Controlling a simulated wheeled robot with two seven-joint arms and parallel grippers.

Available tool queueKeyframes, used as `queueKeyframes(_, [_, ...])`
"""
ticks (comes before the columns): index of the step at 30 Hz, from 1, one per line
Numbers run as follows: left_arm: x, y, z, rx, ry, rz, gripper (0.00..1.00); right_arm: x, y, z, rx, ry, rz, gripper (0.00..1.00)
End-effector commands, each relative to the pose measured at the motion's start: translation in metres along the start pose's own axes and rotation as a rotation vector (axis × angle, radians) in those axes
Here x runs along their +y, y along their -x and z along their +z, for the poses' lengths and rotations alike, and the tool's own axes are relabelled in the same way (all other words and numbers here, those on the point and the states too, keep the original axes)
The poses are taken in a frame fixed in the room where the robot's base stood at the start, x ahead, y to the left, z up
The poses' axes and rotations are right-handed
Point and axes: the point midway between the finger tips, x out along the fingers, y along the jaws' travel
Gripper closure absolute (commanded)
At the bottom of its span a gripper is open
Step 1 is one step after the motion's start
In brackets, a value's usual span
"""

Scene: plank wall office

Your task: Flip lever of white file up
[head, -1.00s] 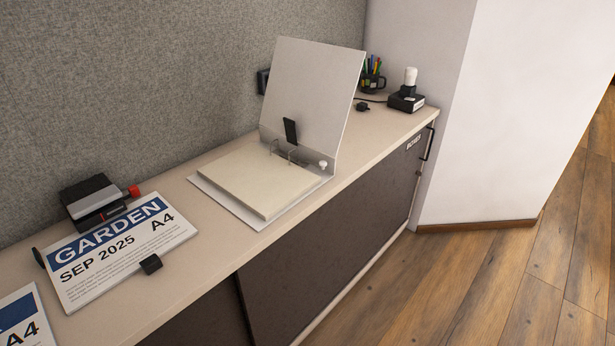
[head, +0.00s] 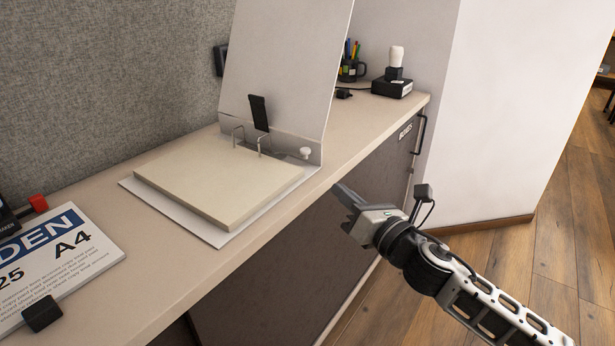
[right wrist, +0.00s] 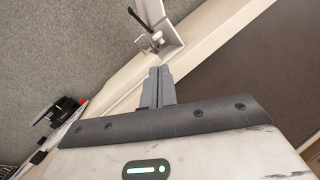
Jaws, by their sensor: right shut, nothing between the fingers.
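The white file (head: 288,75) stands open on the cabinet top, its cover upright and a thick stack of paper (head: 220,180) on its other side. Two metal rings and a black clip (head: 259,112) are at the spine. The lever (head: 305,153), with a white round knob, lies low at the spine's right end. My right gripper (head: 345,194) is shut and empty, off the cabinet's front edge, to the lower right of the lever and apart from it. In the right wrist view, the shut fingers (right wrist: 158,72) point toward the file (right wrist: 168,48). My left gripper is out of view.
The cabinet top (head: 130,290) is clear in front of the file. A pen cup (head: 352,68) and a black box with a white bulb-like top (head: 393,87) stand at the back right. A grey partition is behind.

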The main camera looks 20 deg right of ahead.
Motion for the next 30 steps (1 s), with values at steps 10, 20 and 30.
queueKeyframes(10, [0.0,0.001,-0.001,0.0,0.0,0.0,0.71,0.001,-0.002,0.002,-0.002,0.005,0.001,1.0])
queueKeyframes(20, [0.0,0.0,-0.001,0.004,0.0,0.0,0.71,0.001,-0.049,0.003,-0.005,0.004,0.001,1.0])
queueKeyframes(30, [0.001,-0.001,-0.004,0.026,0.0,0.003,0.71,0.001,-0.096,0.001,-0.002,0.002,0.001,1.0])
